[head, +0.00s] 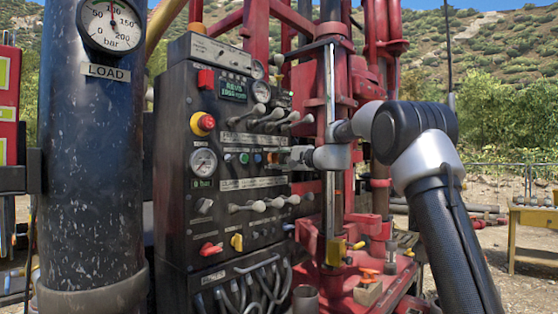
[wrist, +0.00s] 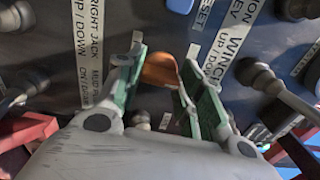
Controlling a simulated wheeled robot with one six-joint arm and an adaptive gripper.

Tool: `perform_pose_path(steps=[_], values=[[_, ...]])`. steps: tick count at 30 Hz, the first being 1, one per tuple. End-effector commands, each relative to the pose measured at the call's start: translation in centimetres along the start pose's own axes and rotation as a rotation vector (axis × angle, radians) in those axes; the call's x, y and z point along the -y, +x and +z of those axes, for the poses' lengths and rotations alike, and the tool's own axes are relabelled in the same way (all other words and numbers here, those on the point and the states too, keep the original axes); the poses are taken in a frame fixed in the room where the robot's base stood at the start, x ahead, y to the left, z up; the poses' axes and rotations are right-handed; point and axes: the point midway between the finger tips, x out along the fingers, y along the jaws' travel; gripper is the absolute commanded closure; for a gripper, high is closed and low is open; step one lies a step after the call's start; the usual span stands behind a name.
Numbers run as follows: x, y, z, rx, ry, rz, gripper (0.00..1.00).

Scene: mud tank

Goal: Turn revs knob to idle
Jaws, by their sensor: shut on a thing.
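An orange knob (wrist: 160,70) sits between the green-padded fingers of my gripper (wrist: 166,85) in the wrist view. My gripper is shut on it, at the face of the dark control panel (head: 180,140). In the head view my gripper (head: 284,158) reaches the panel from the right, and a bit of the orange knob (head: 270,158) shows at its tip. No label for this knob is readable, so I cannot tell its setting. A green display (head: 233,89) high on the panel reads REVS with a number that looks like 1004.
Grey levers (head: 255,117) stick out above my gripper, and more levers (head: 262,203) below. A red emergency button (head: 203,123) is on the left. A dark load column (head: 92,170) stands at far left. Red rig steelwork (head: 350,90) rises close behind my wrist.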

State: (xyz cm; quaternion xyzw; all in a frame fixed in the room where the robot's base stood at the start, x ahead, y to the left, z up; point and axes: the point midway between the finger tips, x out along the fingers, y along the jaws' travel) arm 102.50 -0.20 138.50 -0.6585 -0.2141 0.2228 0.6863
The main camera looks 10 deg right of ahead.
Motion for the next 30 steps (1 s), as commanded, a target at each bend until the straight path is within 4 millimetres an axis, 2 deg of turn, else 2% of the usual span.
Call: perform_pose_path(steps=[3, 11, 12, 15, 25, 30], values=[[-0.1, 0.0, 0.0, 0.001, -0.053, 0.002, 0.86], [-0.1, 0.0, 0.0, 0.001, -0.058, 0.002, 0.86], [-0.1, 0.0, 0.0, 0.001, -0.058, 0.002, 0.57], [-0.1, 0.0, 0.0, 0.001, -0.058, 0.002, 0.41], [0.0, -0.2, 0.0, 0.0, -0.057, 0.001, 0.41], [0.0, -2.3, -0.1, -0.002, -0.055, 0.001, 0.41]])
